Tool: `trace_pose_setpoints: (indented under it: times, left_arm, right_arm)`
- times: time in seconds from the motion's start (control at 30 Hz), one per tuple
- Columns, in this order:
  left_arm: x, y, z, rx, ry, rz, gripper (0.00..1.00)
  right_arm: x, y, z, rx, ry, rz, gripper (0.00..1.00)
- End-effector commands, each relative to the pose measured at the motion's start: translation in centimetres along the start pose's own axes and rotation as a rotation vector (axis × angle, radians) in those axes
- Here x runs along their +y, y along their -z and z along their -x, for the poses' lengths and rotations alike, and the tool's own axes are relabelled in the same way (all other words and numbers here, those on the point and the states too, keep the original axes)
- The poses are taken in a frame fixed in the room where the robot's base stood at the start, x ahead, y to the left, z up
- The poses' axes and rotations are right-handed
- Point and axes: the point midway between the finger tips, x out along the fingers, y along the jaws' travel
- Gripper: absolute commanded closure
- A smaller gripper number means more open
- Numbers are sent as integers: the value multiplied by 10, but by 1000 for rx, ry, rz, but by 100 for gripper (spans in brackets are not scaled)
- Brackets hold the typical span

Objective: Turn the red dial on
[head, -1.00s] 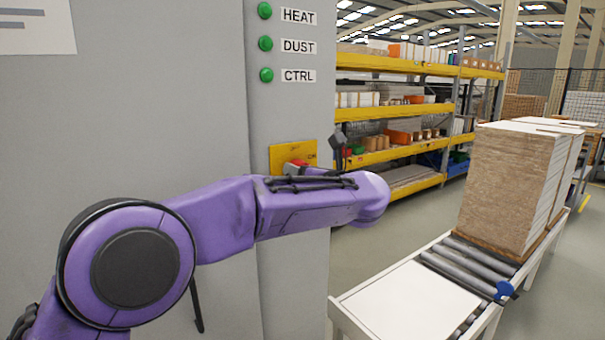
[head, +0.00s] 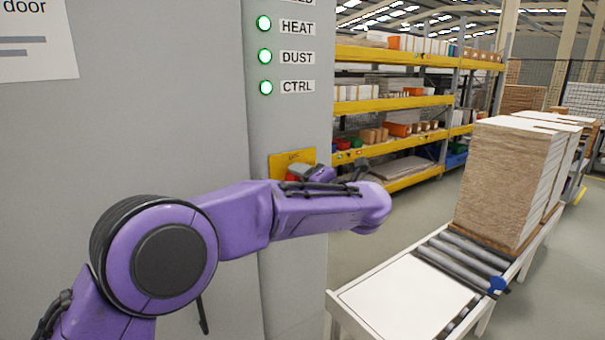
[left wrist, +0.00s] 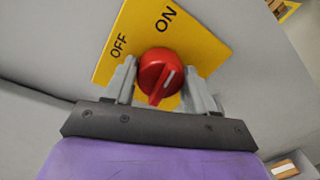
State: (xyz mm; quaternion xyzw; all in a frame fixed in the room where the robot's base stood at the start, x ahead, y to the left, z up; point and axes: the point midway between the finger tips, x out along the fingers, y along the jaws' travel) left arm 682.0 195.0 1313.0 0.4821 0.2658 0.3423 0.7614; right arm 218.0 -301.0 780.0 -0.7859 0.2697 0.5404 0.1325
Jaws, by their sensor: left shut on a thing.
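The red dial (left wrist: 158,76) sits on a yellow plate (left wrist: 204,42) marked OFF and ON, and a short white line shows on its face. In the left wrist view my left gripper (left wrist: 162,88) has one grey finger on each side of the dial and is shut on it. In the head view the yellow plate (head: 291,160) is on the grey cabinet's narrow face, with my left gripper (head: 298,176) against its lower part. There the dial is mostly hidden by the gripper and arm. My right gripper is out of view.
Lamps labelled HEAT, DUST (head: 265,56) and CTRL glow bright on the grey cabinet (head: 150,110) above the plate. A roller conveyor (head: 465,258) with stacked boards (head: 505,185) stands at the right. Yellow shelving (head: 395,104) is behind. Floor is free between cabinet and conveyor.

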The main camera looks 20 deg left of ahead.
Motion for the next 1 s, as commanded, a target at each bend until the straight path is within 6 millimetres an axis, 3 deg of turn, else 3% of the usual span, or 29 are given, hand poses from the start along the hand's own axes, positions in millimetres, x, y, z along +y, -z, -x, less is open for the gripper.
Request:
trace_pose_setpoints:
  times: [0.4, 0.93, 0.97, 1.0]
  left_arm:
    - [1, -1, 0, 12, -4, -174, 75]
    - [0, -1, 0, 13, -5, -198, 75]
    - [0, -1, 0, 13, -5, -198, 41]
    - [0, -1, 0, 13, -5, -198, 28]
  right_arm:
    - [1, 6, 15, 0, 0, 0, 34]
    - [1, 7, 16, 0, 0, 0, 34]
    - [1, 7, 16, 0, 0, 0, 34]
    - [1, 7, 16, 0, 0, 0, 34]
